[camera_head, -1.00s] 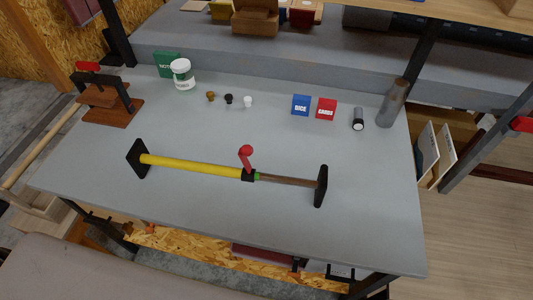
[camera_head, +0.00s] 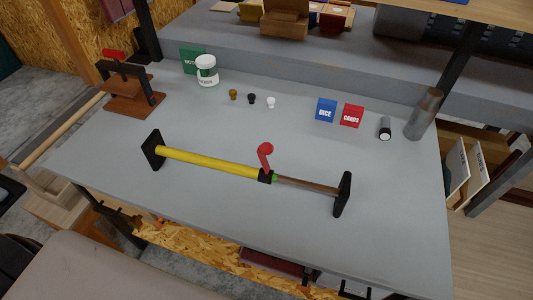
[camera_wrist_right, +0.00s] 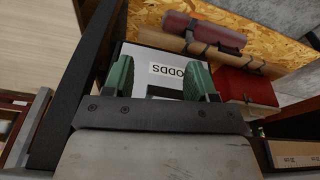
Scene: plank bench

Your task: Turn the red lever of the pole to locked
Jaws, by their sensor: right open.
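The pole (camera_head: 208,161) lies across the grey bench, with a yellow tube on the left, a thinner brown rod on the right and a black foot at each end. Its red lever (camera_head: 265,155) stands up from a black collar (camera_head: 266,176), with a round red knob at the top. A small green band shows just right of the collar. My right gripper (camera_wrist_right: 161,85) shows only in the right wrist view, its two green fingers apart and empty, away from the pole. My left gripper is in neither view.
A wooden press (camera_head: 130,95), green box (camera_head: 193,60) and white jar (camera_head: 207,72) stand at the back left. Small pawns, a blue box (camera_head: 326,110), red box (camera_head: 351,116), flashlight (camera_head: 385,128) and grey cylinder (camera_head: 424,114) line the back. The bench around the pole is clear.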

